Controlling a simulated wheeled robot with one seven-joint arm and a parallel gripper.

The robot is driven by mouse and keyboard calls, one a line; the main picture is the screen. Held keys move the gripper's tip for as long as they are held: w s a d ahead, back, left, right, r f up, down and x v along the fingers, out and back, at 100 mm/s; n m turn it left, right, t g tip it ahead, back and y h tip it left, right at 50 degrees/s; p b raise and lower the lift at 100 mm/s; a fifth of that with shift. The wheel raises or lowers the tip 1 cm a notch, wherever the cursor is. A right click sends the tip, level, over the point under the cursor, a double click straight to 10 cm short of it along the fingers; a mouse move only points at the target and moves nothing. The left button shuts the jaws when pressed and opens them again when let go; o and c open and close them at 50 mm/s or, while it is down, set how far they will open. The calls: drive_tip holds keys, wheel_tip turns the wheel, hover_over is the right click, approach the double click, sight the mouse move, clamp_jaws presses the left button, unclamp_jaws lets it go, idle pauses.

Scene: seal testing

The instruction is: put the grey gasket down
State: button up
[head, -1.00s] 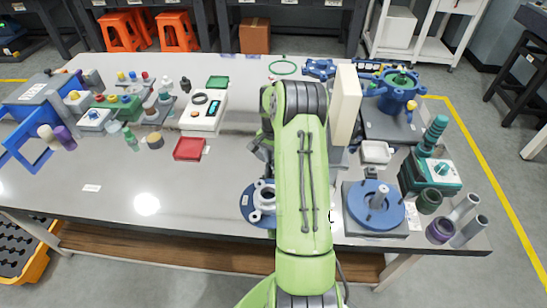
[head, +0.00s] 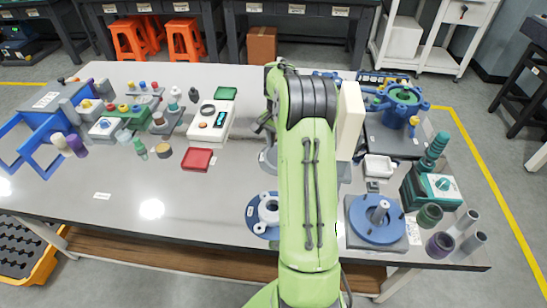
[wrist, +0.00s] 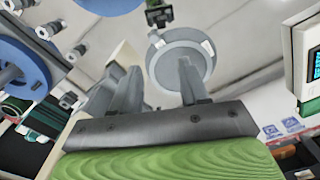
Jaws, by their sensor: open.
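My gripper (wrist: 160,92) is open in the wrist view, and I see nothing held between its fingers. In the head view the gripper is mostly hidden behind my green arm. A dark grey ring (head: 208,110) lies on the white device with a small display; it may be the grey gasket, but I cannot be sure. A round grey disc with a post (wrist: 183,72) shows beyond the fingers in the wrist view. A grey round piece (head: 268,158) shows beside my arm in the head view, partly hidden.
A blue flange (head: 256,222) and a blue disc on a grey plate (head: 357,222) stand near the front edge. A red tray (head: 197,159) and a white tray (head: 379,167) lie on the table. A blue pump (head: 403,98) is at right. The front left table area is clear.

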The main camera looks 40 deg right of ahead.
drive_tip(key=s+a+r+n+t+h, duration=0.25)
drive_tip(key=a+r+n, duration=0.45)
drive_tip(key=a+r, duration=0.85)
drive_tip(key=s+a+n+t+y, duration=0.2)
drive_tip(key=s+a+n, duration=0.6)
drive_tip(key=s+a, duration=0.7)
drive_tip(key=shift+s+a+f+t, duration=0.15)
drive_tip(key=shift+s+f+t, duration=0.3)
drive_tip(key=shift+s, duration=0.8)
drive_tip(key=shift+r+y, duration=0.2)
drive_tip(key=shift+y, duration=0.05)
